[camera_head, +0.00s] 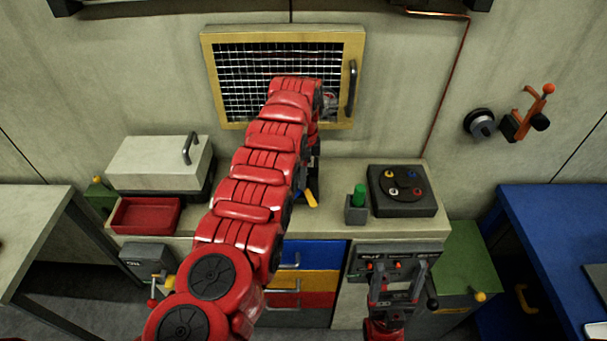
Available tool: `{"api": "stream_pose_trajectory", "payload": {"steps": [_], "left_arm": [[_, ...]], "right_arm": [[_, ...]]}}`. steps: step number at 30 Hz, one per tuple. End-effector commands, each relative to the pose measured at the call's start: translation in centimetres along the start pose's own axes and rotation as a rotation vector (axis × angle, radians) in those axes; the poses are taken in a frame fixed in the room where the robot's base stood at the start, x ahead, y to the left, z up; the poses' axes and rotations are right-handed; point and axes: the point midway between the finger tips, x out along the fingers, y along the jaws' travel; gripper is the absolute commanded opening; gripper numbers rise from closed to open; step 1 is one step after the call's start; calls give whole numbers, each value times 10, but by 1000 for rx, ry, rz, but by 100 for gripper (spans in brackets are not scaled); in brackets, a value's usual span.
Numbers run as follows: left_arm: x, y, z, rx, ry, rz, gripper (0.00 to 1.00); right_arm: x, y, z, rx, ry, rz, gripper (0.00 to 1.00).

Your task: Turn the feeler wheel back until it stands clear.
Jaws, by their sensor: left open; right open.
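A dark round wheel with a pale hub (481,124) sits on the back wall at the right; I take it as the feeler wheel. Just right of it is an orange bracket (523,122) with a tilted orange arm, a red-orange tip and a dark knob. The two look apart. My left arm reaches up the middle to the mesh panel; its gripper (314,168) is mostly hidden behind the arm, only a dark sliver showing. My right gripper (390,278) is open and empty at bottom right, in front of the switch box, far below the wheel.
The bench bears a white-lidded box (158,162), a red tray (146,216), a green-topped block (357,203) and a dark plate with coloured knobs (403,190). A yellow-framed mesh panel (355,48) hangs behind. A blue table (560,225) stands right.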

Motion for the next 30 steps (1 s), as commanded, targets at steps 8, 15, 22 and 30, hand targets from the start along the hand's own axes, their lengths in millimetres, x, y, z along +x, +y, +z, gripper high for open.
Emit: {"api": "stream_pose_trajectory", "payload": {"steps": [8,15,22,30], "left_arm": [[9,0,0,-1,2,-1,54],[9,0,0,-1,1,-1,33],[8,0,0,-1,1,-1,0],[8,0,0,-1,1,-2,0]], "right_arm": [[2,0,0,0,0,0,72],[2,0,0,0,0,0,72],[2,0,0,0,0,0,72],[2,0,0,0,0,0,72]]}}
